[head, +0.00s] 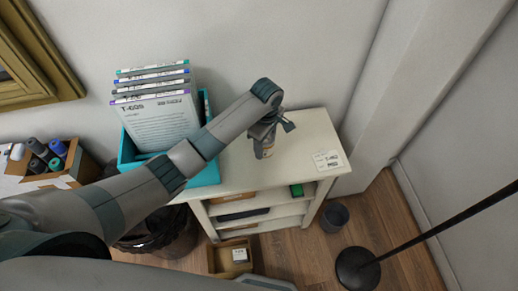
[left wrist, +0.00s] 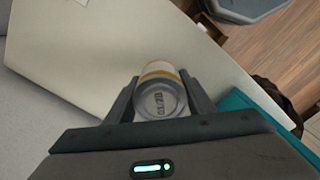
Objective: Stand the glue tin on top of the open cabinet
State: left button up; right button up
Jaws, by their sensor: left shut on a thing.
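The open cabinet (head: 290,142) is white, with open shelves in front and a pale flat top. My left gripper (head: 266,138) is over the middle of that top, shut on the glue tin (head: 265,150). In the left wrist view my left gripper (left wrist: 160,95) has one finger on each side of the glue tin (left wrist: 160,97), whose grey end with dark print faces the camera. The tin looks upright at or just above the cabinet top (left wrist: 90,60); I cannot tell whether it touches. My right gripper is not in view.
A teal bin (head: 207,176) with several document folders stands on the cabinet's left part. A white label card (head: 327,160) lies at its right end. A small dark bin (head: 335,217) and a black stand base (head: 357,268) are on the floor at right. The top's right half is mostly clear.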

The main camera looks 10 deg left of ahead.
pick_arm(q)
jog(key=shift+a+f, duration=0.35)
jog(key=shift+a, duration=0.2)
jog(key=shift+a+f, duration=0.3)
jog(key=shift+a, duration=0.25)
jog(key=shift+f+p, duration=0.75)
jog(key=shift+f, duration=1.25)
jog(key=shift+f, duration=0.1)
jog(key=o, duration=1.2)
